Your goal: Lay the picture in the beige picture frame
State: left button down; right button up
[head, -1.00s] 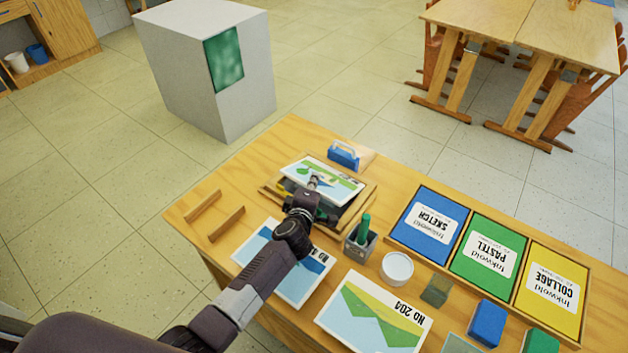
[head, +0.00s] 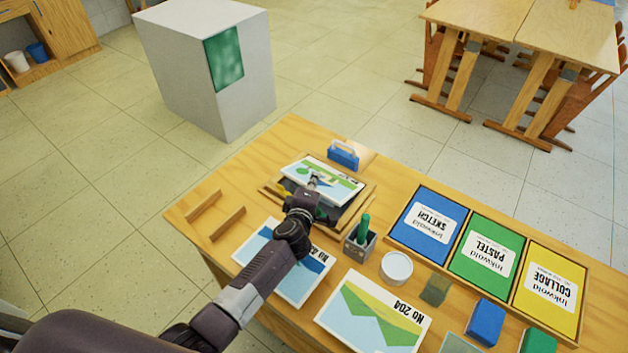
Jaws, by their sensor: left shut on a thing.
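The picture (head: 338,181), a white-edged card with green and blue shapes, is in my left gripper (head: 314,183). The gripper is shut on it, and the picture lies over the far part of the beige picture frame (head: 356,208). The frame lies on the table with its near and right rims showing and a dark inside partly visible. My gripper and arm hide part of the frame and the picture's near edge. I cannot tell whether the picture touches the frame. My right gripper is not in view.
A blue block with a handle (head: 343,155) stands just behind the frame. A grey holder with a green item (head: 359,242) stands to its right. Two wooden strips (head: 204,205) lie left. Other pictures (head: 374,312) lie in front. A tray with blue, green and yellow pads (head: 487,254) is at right.

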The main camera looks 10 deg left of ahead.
pick_arm(q)
jog(key=shift+p, duration=0.3)
dwell(0.5)
dwell(0.4)
jog(key=c, duration=2)
grip_release()
jog(key=shift+s, duration=0.15)
jog(key=v, duration=1.1)
jog(key=shift+s+r, duration=0.15)
jog(key=shift+s, duration=0.2)
